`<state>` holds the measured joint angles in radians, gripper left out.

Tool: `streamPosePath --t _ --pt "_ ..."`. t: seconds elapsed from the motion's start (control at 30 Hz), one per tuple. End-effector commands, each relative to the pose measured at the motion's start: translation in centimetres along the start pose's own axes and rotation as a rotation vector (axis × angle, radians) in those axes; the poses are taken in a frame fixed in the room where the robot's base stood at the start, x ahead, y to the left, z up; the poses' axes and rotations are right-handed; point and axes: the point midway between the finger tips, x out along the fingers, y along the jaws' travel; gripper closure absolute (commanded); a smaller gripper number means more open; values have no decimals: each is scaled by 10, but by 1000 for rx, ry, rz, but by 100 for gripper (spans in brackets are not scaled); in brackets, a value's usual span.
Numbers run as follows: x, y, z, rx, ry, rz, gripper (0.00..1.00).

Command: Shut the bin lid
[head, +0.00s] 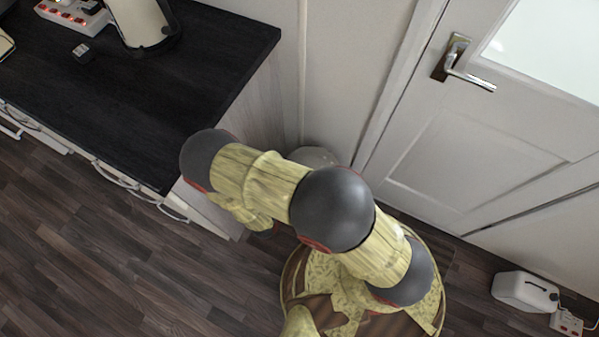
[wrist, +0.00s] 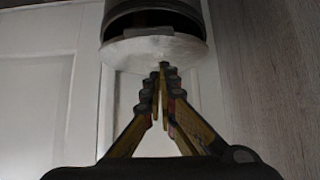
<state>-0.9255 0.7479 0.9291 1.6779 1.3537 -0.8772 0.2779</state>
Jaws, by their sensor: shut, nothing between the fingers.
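The bin (wrist: 185,8) is a grey cylinder at the top of the wrist view. Its pale round lid (wrist: 150,52) stands apart from the body, with a dark gap between them, so the lid is open. My gripper (wrist: 163,67) is shut and empty, and its fingertips overlap the lid's lower edge in the picture. I cannot tell whether they touch it. In the head view a pale rounded bit of the bin (head: 315,155) shows behind my arm, between counter and door. The rest of it and my fingertips are hidden there.
A black-topped counter (head: 130,100) stands at the left, its end panel close to the bin. A white door (head: 470,140) with a metal handle (head: 462,68) is at the right. A small white appliance (head: 524,291) sits on the floor at the lower right. The wooden floor at lower left is clear.

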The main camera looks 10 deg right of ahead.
Motion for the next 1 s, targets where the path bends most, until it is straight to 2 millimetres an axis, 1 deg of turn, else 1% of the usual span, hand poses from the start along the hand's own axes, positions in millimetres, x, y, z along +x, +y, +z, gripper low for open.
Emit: streamPosePath --t 0.03,0.1,0.2,0.3,0.47,0.6,0.8,1.0 --pt "7 0 19 -3 0 -1 100" --pt "14 0 37 -4 -1 -1 100" --pt "22 0 57 -2 0 0 100" --pt "29 0 70 0 0 1 100" --pt "40 0 88 0 0 0 100" --pt "48 0 101 -2 56 0 100" --pt "56 -1 111 0 105 -1 100" --pt "60 0 115 1 125 1 100"
